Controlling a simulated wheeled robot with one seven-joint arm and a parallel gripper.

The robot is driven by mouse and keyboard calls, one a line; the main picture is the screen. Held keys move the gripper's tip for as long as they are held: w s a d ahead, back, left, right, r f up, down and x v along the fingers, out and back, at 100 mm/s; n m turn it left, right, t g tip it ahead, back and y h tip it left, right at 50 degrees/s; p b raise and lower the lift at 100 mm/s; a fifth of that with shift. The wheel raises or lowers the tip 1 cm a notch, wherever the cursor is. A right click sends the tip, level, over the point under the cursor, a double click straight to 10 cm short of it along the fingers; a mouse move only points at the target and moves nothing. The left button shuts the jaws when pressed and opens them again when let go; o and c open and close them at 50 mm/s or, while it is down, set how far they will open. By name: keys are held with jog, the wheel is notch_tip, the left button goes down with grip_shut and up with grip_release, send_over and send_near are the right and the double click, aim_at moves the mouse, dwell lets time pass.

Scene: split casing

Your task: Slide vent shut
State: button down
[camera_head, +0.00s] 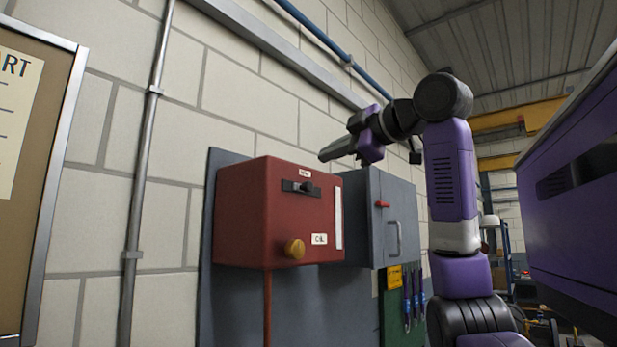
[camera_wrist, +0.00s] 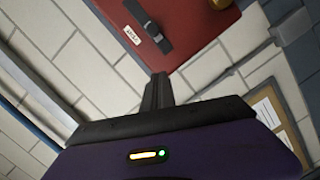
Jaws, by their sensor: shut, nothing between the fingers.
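A red box (camera_head: 255,215) is mounted on a grey-blue wall panel. High on its front is the vent slider (camera_head: 304,187), a dark slot with a small black knob, under a small white label (camera_head: 305,174) too small to read surely. In the wrist view the slider (camera_wrist: 150,24) shows at the top on the red face, beside the label (camera_wrist: 131,36). My gripper (camera_head: 326,155) is shut and empty, above and to the right of the slider, apart from it. Its fingers also show in the wrist view (camera_wrist: 157,88), pointing towards the red box.
A yellow knob (camera_head: 294,249) and a "OIL"-like label (camera_head: 319,239) sit lower on the red box. A grey cabinet (camera_head: 362,215) with a handle stands right beside it. A metal pipe (camera_head: 140,190) and a framed board (camera_head: 50,190) are to the left.

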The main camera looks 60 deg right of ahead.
jog(key=p, duration=0.4)
send_near(295, 183)
jog(key=w+a+r, duration=0.1)
jog(key=w+r, duration=0.1)
jog(key=w, duration=0.3)
jog(key=shift+s+d+f+p, duration=0.15)
jog(key=shift+d+f+p, duration=0.2)
jog(key=shift+d+f, duration=0.35)
jog(key=shift+s+d+f+p, duration=0.2)
jog(key=shift+d+f+p, duration=0.2)
jog(key=shift+d, duration=0.45)
jog(key=shift+a, duration=0.1)
